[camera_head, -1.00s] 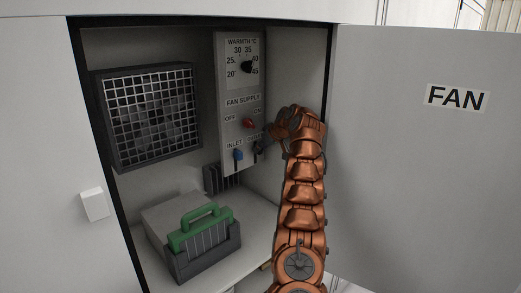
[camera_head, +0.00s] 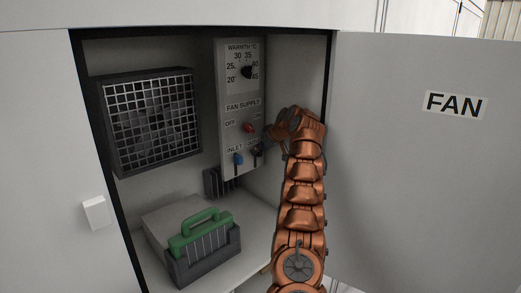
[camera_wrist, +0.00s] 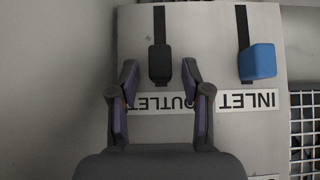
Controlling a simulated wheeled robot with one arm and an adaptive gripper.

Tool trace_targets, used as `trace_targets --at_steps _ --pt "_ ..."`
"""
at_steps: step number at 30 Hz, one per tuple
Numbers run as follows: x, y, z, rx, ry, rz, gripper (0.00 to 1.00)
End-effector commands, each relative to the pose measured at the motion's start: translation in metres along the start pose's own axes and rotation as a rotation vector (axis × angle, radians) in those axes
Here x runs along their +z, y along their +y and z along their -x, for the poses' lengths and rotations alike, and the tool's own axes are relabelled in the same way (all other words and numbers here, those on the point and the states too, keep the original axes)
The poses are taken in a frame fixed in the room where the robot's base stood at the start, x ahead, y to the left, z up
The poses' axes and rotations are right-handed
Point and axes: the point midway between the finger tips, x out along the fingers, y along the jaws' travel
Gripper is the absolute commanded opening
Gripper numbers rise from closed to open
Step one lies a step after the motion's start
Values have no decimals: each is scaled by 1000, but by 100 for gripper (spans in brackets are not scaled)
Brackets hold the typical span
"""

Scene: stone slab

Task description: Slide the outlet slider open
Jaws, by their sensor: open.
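The outlet slider (camera_wrist: 159,64) is a black knob on a dark vertical slot, beside the OUTLET label (camera_wrist: 170,103), which reads upside down in the wrist view. My gripper (camera_wrist: 160,72) is open, with one fingertip on each side of the knob in the picture and gaps on both sides. I cannot tell how far the fingertips are from the panel in depth. In the head view, my gripper (camera_head: 265,142) is at the lower right of the control panel (camera_head: 228,85), and the outlet slider (camera_head: 258,153) is partly hidden by it.
The blue inlet slider (camera_head: 238,159) is just left of the outlet slider. A red fan supply switch (camera_head: 249,127) and a black warmth dial (camera_head: 247,72) are above. A green-handled box (camera_head: 205,245) sits below. The FAN door (camera_head: 420,170) stands open at right.

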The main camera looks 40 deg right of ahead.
Motion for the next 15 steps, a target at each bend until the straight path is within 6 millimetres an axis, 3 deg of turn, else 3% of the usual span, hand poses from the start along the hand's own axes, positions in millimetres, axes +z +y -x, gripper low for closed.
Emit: trace_targets --at_steps 8,15 --pt "-1 -1 9 -1 0 2 48" --pt "-1 0 34 1 1 1 48"
